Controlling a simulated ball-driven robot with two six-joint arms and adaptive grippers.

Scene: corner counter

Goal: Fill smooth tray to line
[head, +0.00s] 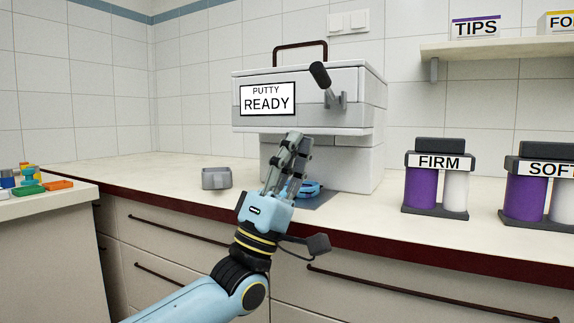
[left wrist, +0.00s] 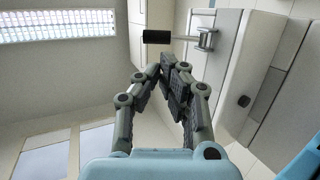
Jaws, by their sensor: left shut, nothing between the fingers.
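The white putty machine (head: 350,160) stands on the counter with a sign reading "PUTTY READY" (head: 267,98). Its lever (head: 320,76) has a black grip and points up and left; the lever also shows in the left wrist view (left wrist: 157,37). A blue tray-like piece (head: 310,188) sits at the machine's base, partly hidden behind my gripper, so its contents cannot be seen. A small grey container (head: 216,178) stands apart to the left. My left gripper (head: 291,140) is shut and empty, in front of the machine below the lever; its fingers also show in the left wrist view (left wrist: 170,78).
FIRM (head: 437,188) and SOFT (head: 540,192) canister sets stand at the right. A shelf (head: 490,46) with TIPS and another box is above them. A side surface (head: 35,205) at the left holds several small coloured items. The counter is clear between grey container and corner.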

